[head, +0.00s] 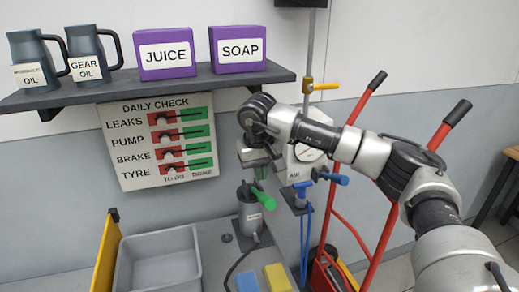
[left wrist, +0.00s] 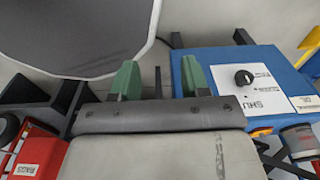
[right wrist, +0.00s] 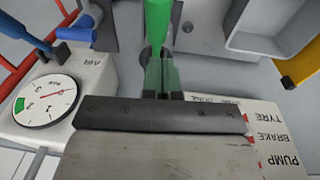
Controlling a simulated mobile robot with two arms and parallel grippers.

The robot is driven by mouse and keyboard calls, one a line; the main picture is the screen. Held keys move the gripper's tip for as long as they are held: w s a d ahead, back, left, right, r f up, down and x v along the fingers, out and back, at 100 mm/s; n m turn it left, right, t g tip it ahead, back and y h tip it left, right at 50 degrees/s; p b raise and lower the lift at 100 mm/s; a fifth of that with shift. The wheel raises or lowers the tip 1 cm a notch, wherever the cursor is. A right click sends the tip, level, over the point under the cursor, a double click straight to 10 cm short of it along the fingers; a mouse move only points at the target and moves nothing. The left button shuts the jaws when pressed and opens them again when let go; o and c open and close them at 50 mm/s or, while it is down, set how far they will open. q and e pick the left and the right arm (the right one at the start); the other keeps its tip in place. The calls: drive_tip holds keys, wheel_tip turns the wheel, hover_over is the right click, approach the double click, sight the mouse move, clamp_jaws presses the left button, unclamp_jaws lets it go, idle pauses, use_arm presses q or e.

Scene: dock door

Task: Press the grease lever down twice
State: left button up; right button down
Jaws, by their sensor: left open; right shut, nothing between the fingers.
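The grease pump (head: 250,212) is a grey cylinder standing on the bench below the check board. Its lever has a bright green grip (head: 264,197) that points out toward me and to the lower right. My right gripper (head: 261,174) is shut and empty, just above the lever. In the right wrist view the shut green fingertips (right wrist: 162,75) point at the green grip (right wrist: 158,22), which overlaps their ends; I cannot tell whether they touch. My left gripper (left wrist: 160,80) is open and empty, away from the pump; it is outside the head view.
An air unit with a gauge (head: 307,152) and blue lever (head: 333,178) stands close right of the pump. A grey bin (head: 158,262) is at left, with blue and yellow blocks (head: 277,277) in front. A red hand truck (head: 387,215) is behind my right arm. A shelf (head: 150,88) hangs above.

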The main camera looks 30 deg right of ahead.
sight(265, 195)
drive_tip(key=shift+s+d+f+p, duration=0.15)
drive_tip(key=shift+s+f, duration=0.15)
drive_tip(key=shift+f, duration=0.2)
drive_tip(key=shift+s+f+p, duration=0.1)
drive_tip(key=shift+s+f, duration=0.2)
drive_tip(key=shift+f, duration=0.2)
drive_tip(key=shift+s+d+f+p, duration=0.15)
drive_tip(key=shift+s+f, duration=0.15)
drive_tip(key=shift+f, duration=0.2)
drive_tip(key=shift+a, duration=0.15)
drive_tip(key=shift+f, duration=0.1)
